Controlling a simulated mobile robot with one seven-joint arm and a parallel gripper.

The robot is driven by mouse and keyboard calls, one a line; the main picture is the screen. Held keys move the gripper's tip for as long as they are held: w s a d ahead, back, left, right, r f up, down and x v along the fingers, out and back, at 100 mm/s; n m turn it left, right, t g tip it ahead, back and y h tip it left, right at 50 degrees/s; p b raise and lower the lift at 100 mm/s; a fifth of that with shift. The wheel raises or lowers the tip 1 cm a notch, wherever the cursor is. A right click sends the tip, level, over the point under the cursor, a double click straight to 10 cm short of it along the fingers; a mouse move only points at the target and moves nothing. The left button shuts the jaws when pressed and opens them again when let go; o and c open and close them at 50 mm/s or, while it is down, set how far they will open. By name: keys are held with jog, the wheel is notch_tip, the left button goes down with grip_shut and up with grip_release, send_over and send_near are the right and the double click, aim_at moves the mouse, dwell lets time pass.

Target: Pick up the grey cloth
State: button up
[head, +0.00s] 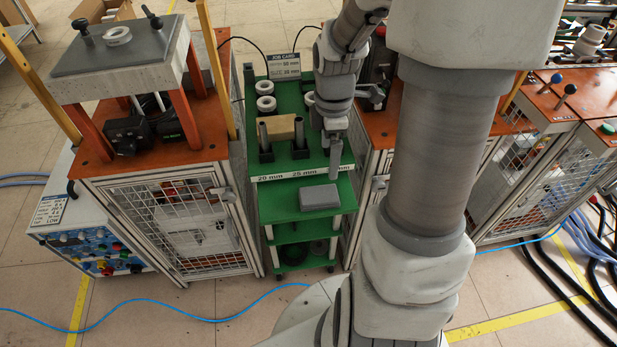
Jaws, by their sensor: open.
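The grey cloth (320,197) looks like a flat folded block. It lies on a green shelf of the cart (278,212), below and in front of the cart's top tray. My gripper (335,172) points down near the tray's front right edge. In the picture it is just above the cloth and appears apart from it. The jaws are open and seem empty, though they are seen nearly edge-on. The exact height gap to the cloth cannot be told.
The top tray holds metal cylinders (263,136), white rings (266,103) and a tan block (283,127). A caged orange-topped machine (150,180) stands close at left, another (383,135) close at right. A blue cable (215,319) crosses the floor in front.

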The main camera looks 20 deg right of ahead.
jog(key=b, duration=0.2)
send_over(325, 194)
jog(key=f, duration=0.8)
jog(key=shift+s+f, duration=0.25)
jog(key=shift+f, duration=0.05)
jog(key=shift+w+f+b, duration=0.15)
jog(key=shift+f+b, duration=0.35)
jog(key=shift+f, duration=0.95)
jog(key=shift+w+f+b, duration=0.15)
jog(key=shift+f+b, duration=0.35)
jog(key=shift+f, duration=0.95)
jog(key=shift+c, duration=0.3)
jog(key=c, duration=1.2)
